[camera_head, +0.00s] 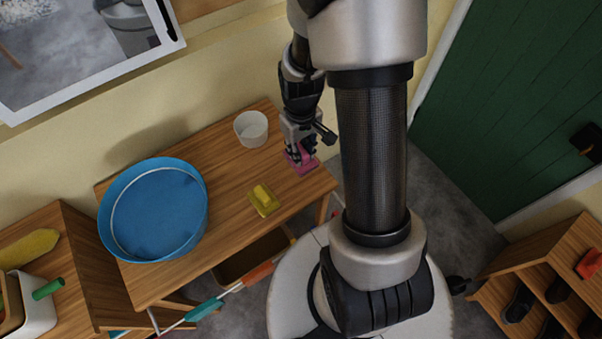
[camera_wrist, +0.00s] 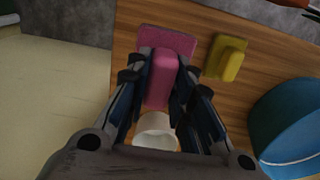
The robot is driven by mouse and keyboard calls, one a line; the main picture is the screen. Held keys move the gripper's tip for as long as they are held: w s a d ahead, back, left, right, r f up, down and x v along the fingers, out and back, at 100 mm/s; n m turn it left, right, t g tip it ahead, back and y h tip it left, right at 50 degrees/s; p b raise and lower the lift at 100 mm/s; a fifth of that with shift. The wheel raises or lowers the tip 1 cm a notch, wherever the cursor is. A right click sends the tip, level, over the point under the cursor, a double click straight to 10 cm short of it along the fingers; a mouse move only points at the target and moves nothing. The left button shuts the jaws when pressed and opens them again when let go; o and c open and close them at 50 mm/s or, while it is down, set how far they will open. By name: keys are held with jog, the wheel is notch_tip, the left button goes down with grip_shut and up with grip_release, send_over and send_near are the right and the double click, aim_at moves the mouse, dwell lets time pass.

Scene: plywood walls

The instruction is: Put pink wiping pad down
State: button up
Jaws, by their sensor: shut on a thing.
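The pink wiping pad (camera_head: 303,165) is at the right end of the wooden table (camera_head: 230,172), low at the tabletop. I cannot tell whether it touches the wood. My gripper (camera_head: 300,151) is above it, pointing down, with its fingers shut on the pad's raised grip. In the wrist view the pink pad (camera_wrist: 163,75) shows its flat base beyond the grip, and the fingers of my gripper (camera_wrist: 163,85) lie on both sides of the grip. Part of the pad is hidden behind the fingers.
A yellow pad (camera_head: 264,200) lies on the table left of the pink one. A white cup (camera_head: 251,129) stands behind, and a large blue basin (camera_head: 112,195) fills the table's left end. Bare wood lies between them. A green door (camera_head: 510,90) is at right.

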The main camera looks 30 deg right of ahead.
notch_tip(320, 180, down, 11)
jog(key=b, duration=0.2)
jog(key=shift+r+b, duration=0.2)
jog(key=shift+b, duration=0.2)
jog(key=shift+f, duration=0.2)
jog(key=o, duration=0.9)
jog(key=shift+o, duration=0.2)
jog(key=shift+r, duration=0.1)
